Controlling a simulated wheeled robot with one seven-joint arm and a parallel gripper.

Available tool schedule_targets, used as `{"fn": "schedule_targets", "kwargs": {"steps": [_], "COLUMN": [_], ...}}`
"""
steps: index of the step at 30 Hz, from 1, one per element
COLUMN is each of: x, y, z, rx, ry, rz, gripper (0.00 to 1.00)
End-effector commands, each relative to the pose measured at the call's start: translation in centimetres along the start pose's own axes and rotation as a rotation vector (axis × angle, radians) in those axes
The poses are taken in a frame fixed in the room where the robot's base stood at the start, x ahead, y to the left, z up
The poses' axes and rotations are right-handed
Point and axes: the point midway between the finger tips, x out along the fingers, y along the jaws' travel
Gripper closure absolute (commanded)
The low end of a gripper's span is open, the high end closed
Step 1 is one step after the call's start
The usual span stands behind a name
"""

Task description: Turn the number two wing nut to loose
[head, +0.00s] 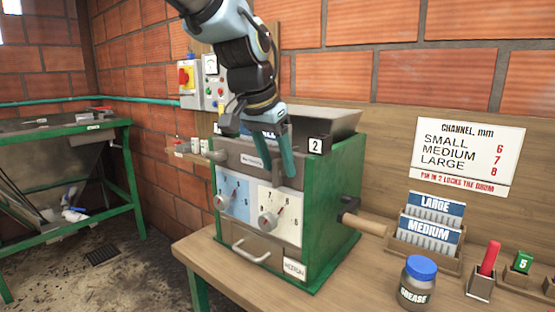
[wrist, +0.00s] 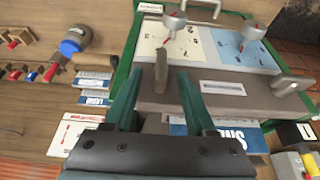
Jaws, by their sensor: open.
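The number two wing nut (wrist: 161,65) is a grey-brown bar on the front top edge of the green-sided machine (head: 334,215). It stands lengthwise between my fingers in the wrist view, with space visible on both sides. A "2" tag (head: 315,145) sits on the top right corner. My gripper (head: 283,160) is open and points down at the front panel; it also shows in the wrist view (wrist: 158,80). In the head view the fingers mostly hide this wing nut. The other wing nut (wrist: 293,86) is at the opposite end of the edge.
Two dials, on a blue panel (head: 232,190) and a white panel (head: 288,200), sit below. A handle (head: 250,253) is lower still. A wooden-handled crank (head: 365,222) projects right, near comb plates (head: 430,230) and a grease jar (head: 417,280). A switch box (head: 200,82) is behind.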

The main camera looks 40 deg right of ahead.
Motion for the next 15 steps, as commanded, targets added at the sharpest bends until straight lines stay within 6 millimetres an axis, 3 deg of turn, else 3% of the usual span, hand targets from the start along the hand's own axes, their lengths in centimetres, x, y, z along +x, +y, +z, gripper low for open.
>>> {"fn": "schedule_targets", "kwargs": {"steps": [10, 15], "x": [0.42, 0.40], "y": [-0.01, -0.02], "z": [0.03, 0.03], "rx": [0.000, -0.001], "ry": [0.000, 0.000], "rz": [0.000, 0.000], "gripper": [0.44, 0.63]}}
